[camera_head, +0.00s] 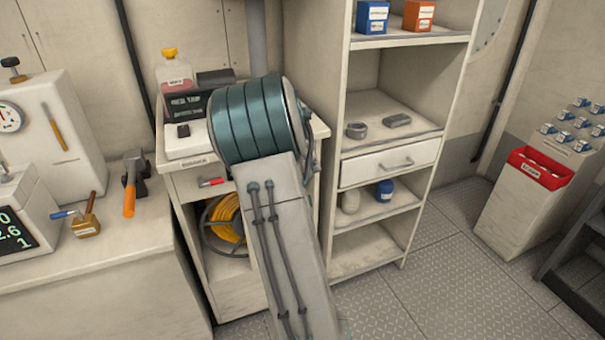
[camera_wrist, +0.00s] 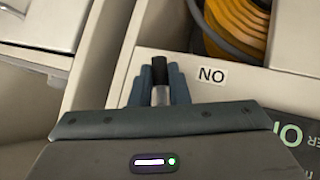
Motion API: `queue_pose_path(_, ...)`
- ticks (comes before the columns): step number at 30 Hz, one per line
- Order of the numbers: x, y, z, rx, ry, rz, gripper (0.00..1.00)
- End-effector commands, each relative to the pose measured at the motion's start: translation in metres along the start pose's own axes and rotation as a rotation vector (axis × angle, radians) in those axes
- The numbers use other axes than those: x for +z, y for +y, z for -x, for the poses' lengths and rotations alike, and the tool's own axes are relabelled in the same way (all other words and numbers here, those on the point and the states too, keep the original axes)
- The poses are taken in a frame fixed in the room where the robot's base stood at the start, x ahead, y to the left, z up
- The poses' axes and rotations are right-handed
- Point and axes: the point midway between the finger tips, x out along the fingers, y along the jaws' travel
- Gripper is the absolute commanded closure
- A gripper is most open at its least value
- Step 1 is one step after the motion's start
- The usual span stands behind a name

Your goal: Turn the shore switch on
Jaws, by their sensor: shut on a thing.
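In the wrist view, my gripper (camera_wrist: 160,88) is shut on a small lever with a black tip and a silver shaft, which I take to be the shore switch (camera_wrist: 160,70). The tip sticks out between the two blue-grey fingers. A white label reading "NO" in the picture, "ON" if the view is inverted, (camera_wrist: 211,75) sits just to the right of the lever. Much of the switch's base is hidden by the fingers and gripper body. In the head view my arm covers the gripper and the switch.
A cabinet (camera_head: 230,295) holds a yellow hose coil (camera_head: 226,222), also in the wrist view (camera_wrist: 235,30). A red-handled item (camera_head: 212,182) is at its front.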

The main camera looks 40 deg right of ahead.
Motion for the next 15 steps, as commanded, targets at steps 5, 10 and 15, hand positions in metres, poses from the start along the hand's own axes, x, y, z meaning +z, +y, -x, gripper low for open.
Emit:
queue_pose_path(5, 0.0007, 0.0012, 0.0002, -0.046, -0.014, -0.054, 1.0)
queue_pose_path(10, 0.0008, -0.0003, 0.0009, -0.093, -0.029, -0.1, 1.0)
queue_pose_path(15, 0.0011, -0.0016, 0.0018, -0.137, -0.044, -0.145, 1.0)
